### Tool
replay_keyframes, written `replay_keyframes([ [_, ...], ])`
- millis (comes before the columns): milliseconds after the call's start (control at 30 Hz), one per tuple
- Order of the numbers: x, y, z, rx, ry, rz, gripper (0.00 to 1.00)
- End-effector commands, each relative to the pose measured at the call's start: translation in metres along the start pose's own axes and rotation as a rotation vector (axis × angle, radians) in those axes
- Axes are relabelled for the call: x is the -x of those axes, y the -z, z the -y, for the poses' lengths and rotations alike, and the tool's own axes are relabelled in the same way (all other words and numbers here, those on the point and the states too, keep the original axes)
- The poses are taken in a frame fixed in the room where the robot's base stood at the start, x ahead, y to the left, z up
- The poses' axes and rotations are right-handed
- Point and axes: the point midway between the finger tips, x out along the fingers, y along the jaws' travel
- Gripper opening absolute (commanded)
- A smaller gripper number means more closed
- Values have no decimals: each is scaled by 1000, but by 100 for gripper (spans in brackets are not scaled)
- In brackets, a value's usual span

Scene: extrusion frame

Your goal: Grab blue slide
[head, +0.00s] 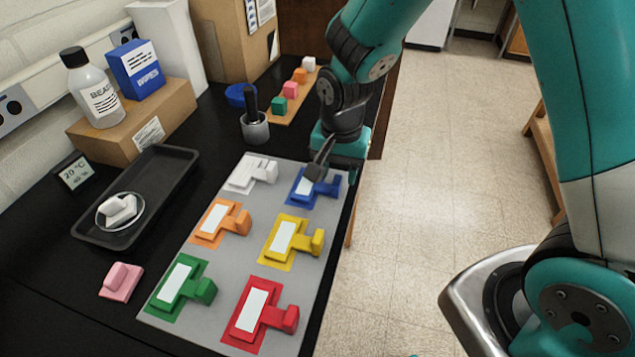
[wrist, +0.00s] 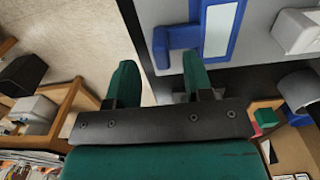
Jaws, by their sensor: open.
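The blue slide (head: 305,187) lies at the far right corner of the grey mat (head: 237,221). It has a white label strip and a blue block-shaped tab on its right side. My gripper (head: 318,172) is above the tab end, partly covering it in the head view. In the wrist view, the blue slide (wrist: 222,30) is at the top, with its tab (wrist: 175,42) just beyond the fingertips. My gripper (wrist: 157,75) is open and empty there, with the right finger close to the tab; I cannot tell whether they touch.
White, orange (head: 219,222), yellow (head: 290,240), green (head: 181,285) and red (head: 258,315) slides share the mat. A grey mortar with a dark pestle (head: 254,124) stands behind it. A black tray (head: 138,195) lies left. The table's edge drops to the floor at right.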

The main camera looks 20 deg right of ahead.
Motion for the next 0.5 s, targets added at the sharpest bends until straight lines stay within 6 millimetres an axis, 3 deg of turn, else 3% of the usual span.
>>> replay_keyframes([
  [200, -28, 0, 1, 0, -2, 2, 47],
  [467, -32, 0, 2, 0, 0, 0, 47],
  [500, -32, 0, 2, 0, 0, 0, 42],
])
